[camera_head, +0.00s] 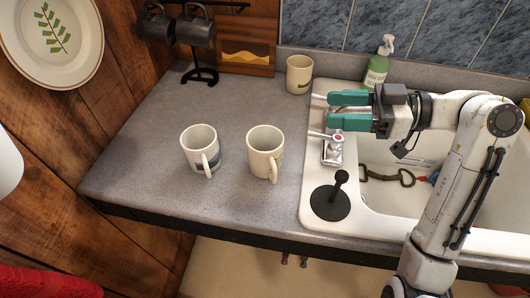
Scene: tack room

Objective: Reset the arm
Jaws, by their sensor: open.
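My gripper (331,110), with two teal fingers, is at the end of my white arm. It is open and empty, pointing left above the faucet area of the sink. A gap shows between the two fingers. My arm rises from the bottom right, bends at an elbow at the right and reaches back left. A cream mug (265,151) and a white mug with a dark blue pattern (201,149) stand upright on the counter to the left of my gripper, apart from it.
A grey counter (150,160) carries a third mug (299,74) at the back. A green soap bottle (377,68) stands behind my gripper. Dark mugs (194,27) hang on a rack at back left.

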